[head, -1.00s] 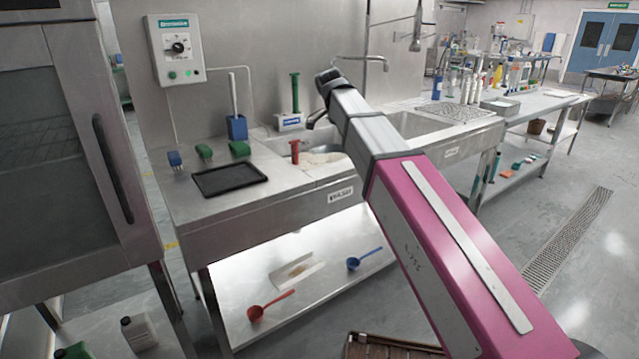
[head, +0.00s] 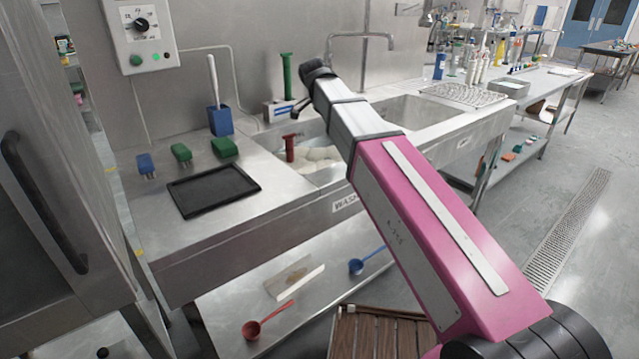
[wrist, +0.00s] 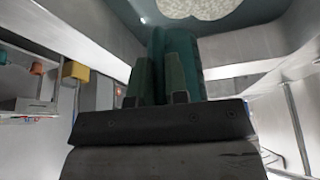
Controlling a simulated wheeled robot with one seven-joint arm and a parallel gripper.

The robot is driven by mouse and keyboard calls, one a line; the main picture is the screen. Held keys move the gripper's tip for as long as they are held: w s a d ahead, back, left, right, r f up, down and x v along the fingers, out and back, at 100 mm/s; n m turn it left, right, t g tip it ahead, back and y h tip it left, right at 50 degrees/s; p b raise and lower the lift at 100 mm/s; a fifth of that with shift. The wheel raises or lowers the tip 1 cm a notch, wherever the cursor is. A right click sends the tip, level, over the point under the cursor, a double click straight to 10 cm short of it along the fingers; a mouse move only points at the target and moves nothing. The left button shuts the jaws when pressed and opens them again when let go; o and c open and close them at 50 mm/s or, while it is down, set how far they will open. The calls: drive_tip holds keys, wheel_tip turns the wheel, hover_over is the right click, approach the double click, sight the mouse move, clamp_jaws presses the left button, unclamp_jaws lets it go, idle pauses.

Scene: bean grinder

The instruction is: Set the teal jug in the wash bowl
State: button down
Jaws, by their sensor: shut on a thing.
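In the wrist view, my gripper (wrist: 160,80) is shut on the teal jug (wrist: 184,48), which shows only as a dark teal body beyond the fingers. The jug's rim and handle cannot be made out. A grey-teal basin (wrist: 262,38) with pale foam appears beyond the jug at the top; I take it for the wash bowl. In the head view, the wash bowl holds foam (head: 318,155) and is set in the steel bench, left of my forearm. My gripper and the jug are hidden behind my arm there.
A red-handled tool (head: 290,147) stands at the bowl's left side. A faucet (head: 362,36) rises behind. A black tray (head: 214,190), brushes (head: 224,147), a blue holder (head: 220,121) and a green-handled tool (head: 287,75) crowd the left bench. A wooden crate (head: 385,335) is below.

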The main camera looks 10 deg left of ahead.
drive_tip(key=shift+w+a+f, duration=0.1)
drive_tip(key=shift+w+f, duration=0.1)
drive_tip(key=shift+f, duration=4.6)
drive_tip(key=shift+w+a+f, duration=0.1)
drive_tip(key=shift+w+f, duration=0.05)
drive_tip(key=shift+f, duration=4.65)
drive_tip(key=shift+f, duration=0.1)
drive_tip(key=c, duration=1.1)
unclamp_jaws()
drive_tip(key=v, duration=1.2)
